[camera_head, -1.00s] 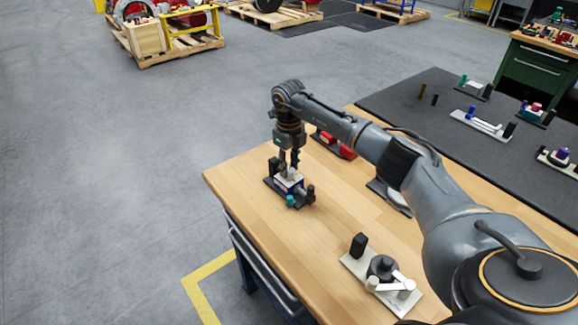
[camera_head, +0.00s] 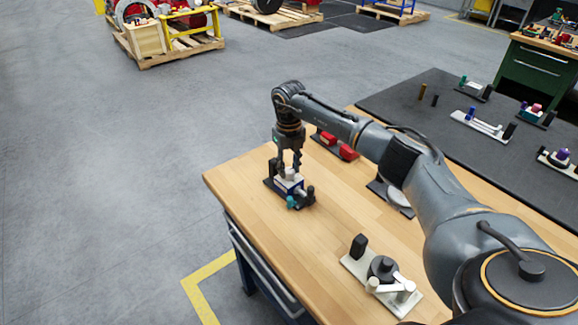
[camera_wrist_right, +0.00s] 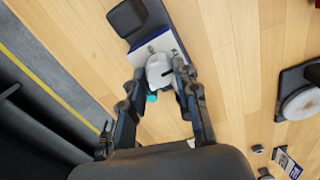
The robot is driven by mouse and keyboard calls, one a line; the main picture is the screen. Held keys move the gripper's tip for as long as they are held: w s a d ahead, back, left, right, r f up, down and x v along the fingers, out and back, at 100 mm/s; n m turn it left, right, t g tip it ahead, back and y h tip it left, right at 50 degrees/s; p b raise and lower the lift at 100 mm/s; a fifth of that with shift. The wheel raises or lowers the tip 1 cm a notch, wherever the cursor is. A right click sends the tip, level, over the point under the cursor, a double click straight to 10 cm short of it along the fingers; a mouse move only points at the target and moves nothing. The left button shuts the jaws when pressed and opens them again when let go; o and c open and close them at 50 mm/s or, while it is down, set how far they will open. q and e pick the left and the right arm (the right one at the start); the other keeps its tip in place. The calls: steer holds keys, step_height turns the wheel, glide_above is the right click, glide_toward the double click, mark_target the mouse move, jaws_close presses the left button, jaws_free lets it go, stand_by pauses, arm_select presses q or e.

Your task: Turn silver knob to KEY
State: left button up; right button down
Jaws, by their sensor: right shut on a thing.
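The silver knob (camera_wrist_right: 159,70) sits on a small valve unit with a blue and white body (camera_head: 290,184) on a dark base, near the far left edge of the wooden table. My right gripper (camera_head: 288,170) reaches down onto it from above. In the right wrist view its two fingers (camera_wrist_right: 164,75) are shut on the knob, one on each side. I cannot read any KEY marking. My left gripper is not in view.
A red device (camera_head: 338,147) lies behind my right arm. A device with a round black knob and white lever (camera_head: 383,268) stands on the near part of the wooden table (camera_head: 325,240). More devices stand on the dark mat (camera_head: 440,90). Bare wood surrounds the valve unit's near side.

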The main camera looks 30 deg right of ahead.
mark_target(289, 170)
steer(key=c, duration=1)
jaws_free()
steer(key=shift+r, duration=0.15)
step_height(289, 170, up, 12)
steer(key=shift+f, duration=0.2)
